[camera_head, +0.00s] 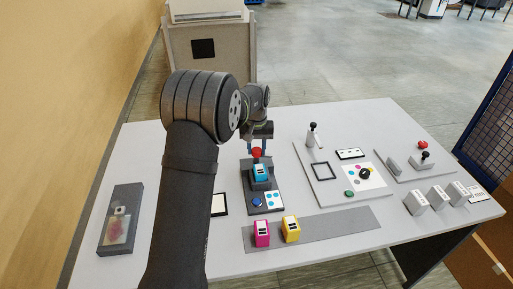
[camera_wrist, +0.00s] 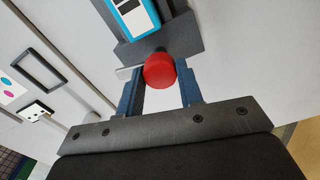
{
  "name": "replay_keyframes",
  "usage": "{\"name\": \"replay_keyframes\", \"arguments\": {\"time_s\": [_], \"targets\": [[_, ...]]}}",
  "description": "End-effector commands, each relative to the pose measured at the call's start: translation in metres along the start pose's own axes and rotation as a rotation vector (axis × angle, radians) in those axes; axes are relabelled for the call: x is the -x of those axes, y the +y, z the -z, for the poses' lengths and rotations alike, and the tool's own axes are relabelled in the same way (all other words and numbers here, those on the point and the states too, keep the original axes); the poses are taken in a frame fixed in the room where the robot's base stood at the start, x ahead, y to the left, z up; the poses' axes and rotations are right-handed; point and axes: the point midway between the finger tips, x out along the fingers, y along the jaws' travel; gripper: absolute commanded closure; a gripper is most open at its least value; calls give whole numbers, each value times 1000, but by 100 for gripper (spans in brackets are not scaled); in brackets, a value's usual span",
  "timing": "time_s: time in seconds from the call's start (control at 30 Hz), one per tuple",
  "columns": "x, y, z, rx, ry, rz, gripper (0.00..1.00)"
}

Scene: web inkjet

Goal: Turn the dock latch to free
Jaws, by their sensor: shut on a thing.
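The dock (camera_head: 262,181) is a dark grey block near the table's middle, with a cyan cartridge (camera_head: 261,173) seated in it. The cartridge also shows at the top of the wrist view (camera_wrist: 135,16). The latch's red round knob (camera_head: 256,153) stands at the dock's back; in the wrist view the red knob (camera_wrist: 160,71) sits between my two blue fingers. My gripper (camera_wrist: 162,88) is shut on the red knob. In the head view my gripper (camera_head: 256,147) reaches it from behind the dock. The latch's lower part is mostly hidden.
Magenta (camera_head: 261,233) and yellow (camera_head: 291,229) cartridges stand on a grey strip (camera_head: 340,224) in front. A blue button (camera_head: 257,202) is before the dock. A grey tray (camera_head: 120,216) lies left.

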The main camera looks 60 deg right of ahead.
Motion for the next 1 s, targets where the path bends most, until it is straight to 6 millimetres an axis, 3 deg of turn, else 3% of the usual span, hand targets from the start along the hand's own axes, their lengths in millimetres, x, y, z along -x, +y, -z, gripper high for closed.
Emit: {"name": "replay_keyframes", "arguments": {"time_s": [0.4, 0.97, 1.0], "targets": [[1, 0, 1, 186, 4, -1, 89], [2, 0, 1, 211, 5, -1, 89], [2, 0, 1, 211, 5, -1, 59]]}}
